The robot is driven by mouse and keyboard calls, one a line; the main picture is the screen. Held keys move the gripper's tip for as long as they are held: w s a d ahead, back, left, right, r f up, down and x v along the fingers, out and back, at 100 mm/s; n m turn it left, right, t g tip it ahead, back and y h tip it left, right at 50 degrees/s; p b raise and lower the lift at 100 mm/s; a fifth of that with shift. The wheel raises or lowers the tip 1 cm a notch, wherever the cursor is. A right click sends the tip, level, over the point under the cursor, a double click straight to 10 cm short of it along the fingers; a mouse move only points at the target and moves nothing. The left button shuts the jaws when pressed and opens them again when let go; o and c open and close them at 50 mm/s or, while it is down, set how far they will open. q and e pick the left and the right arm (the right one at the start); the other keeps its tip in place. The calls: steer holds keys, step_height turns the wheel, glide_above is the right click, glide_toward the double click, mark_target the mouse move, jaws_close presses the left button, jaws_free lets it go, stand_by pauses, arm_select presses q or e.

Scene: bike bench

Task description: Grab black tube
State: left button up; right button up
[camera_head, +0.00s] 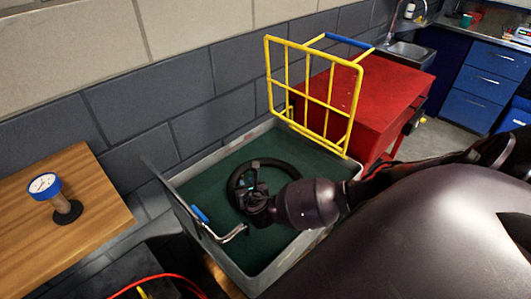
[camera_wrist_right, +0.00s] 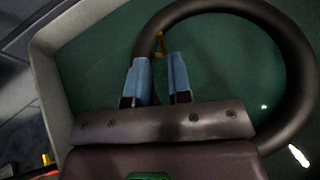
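The black tube (camera_head: 233,184) is a thick closed-looking ring lying on the green floor of a grey-walled bin (camera_head: 184,213). In the right wrist view the tube (camera_wrist_right: 304,62) curves around the top and right of the picture. My right gripper (camera_head: 247,188) reaches down into the bin at the ring's left part. My left gripper is not in view.
A yellow wire rack (camera_head: 326,102) stands at the bin's back edge beside a red cabinet (camera_head: 385,95). A bent metal lever with a blue grip (camera_head: 201,214) is at the bin's front left. A wooden table (camera_head: 95,225) with a round gauge (camera_head: 44,185) is at the left.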

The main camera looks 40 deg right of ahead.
step_height(320, 180, down, 3)
steer(key=b, duration=0.2)
glide_toward(238, 173)
steer(key=shift+x, duration=2)
steer(key=shift+s+d, duration=0.15)
steer(key=shift+d, duration=0.05)
steer(key=shift+c, duration=0.2)
jaws_close()
